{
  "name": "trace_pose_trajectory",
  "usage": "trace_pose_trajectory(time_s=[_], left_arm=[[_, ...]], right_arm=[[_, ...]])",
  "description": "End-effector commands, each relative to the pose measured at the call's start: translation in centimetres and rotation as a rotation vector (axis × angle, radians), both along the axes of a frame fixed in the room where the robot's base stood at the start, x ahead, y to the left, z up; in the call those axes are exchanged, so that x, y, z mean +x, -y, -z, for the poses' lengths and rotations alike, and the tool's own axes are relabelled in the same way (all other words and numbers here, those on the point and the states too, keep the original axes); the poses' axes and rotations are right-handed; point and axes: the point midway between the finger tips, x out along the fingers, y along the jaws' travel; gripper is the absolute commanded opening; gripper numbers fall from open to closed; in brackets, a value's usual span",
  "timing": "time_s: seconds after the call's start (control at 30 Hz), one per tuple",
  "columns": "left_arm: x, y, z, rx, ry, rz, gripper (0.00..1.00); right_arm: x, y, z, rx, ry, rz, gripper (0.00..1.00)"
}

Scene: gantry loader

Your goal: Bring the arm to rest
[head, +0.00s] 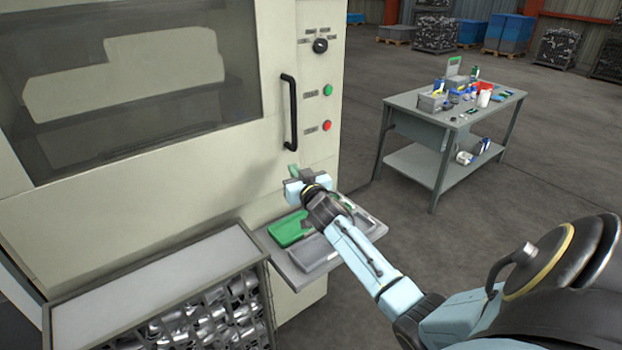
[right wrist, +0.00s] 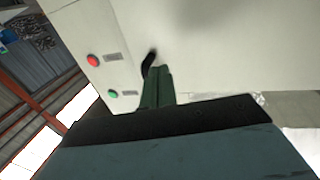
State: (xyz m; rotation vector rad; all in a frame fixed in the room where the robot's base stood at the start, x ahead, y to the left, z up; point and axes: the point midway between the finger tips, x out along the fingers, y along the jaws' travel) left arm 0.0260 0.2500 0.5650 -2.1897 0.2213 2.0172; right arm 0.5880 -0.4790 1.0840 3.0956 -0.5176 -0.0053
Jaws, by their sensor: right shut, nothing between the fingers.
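My right arm reaches in from the lower right in the head view. My right gripper (head: 294,172) is in front of the machine's cream front panel, below the black door handle (head: 290,112) and above a small grey shelf. Its fingers are shut and empty; in the right wrist view the shut fingers (right wrist: 158,86) show dark green against the panel. I cannot tell whether the fingertips touch the panel. My left gripper is not in view.
The shelf (head: 285,262) holds a green item (head: 289,229) and a grey tray, close under the gripper. A bin of metal parts (head: 205,325) stands at lower left. Green (head: 328,90) and red (head: 327,126) buttons sit on the panel. A cluttered workbench (head: 415,118) stands right; floor between is clear.

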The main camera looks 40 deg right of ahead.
Motion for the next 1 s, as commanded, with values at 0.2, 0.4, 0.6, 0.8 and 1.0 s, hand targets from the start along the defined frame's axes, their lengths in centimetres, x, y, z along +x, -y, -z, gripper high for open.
trace_pose_trajectory(time_s=[0.2, 0.4, 0.6, 0.8, 1.0], left_arm=[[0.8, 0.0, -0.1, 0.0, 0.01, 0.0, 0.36], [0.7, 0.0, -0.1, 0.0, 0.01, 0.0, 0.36], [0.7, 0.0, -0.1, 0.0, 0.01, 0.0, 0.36], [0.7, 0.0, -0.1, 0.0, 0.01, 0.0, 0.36], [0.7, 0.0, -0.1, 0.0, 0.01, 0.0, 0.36]], right_arm=[[-3.6, -0.4, 0.2, 0.0, -0.003, 0.0, 0.0], [-5.1, -0.5, 0.2, 0.0, -0.003, 0.001, 0.0], [-5.4, -0.5, 0.1, 0.0, -0.003, 0.001, 0.0], [-6.0, -1.3, 1.0, 0.004, -0.041, 0.005, 0.0], [-11.1, -6.8, 6.3, 0.027, -0.311, 0.011, 0.0]])
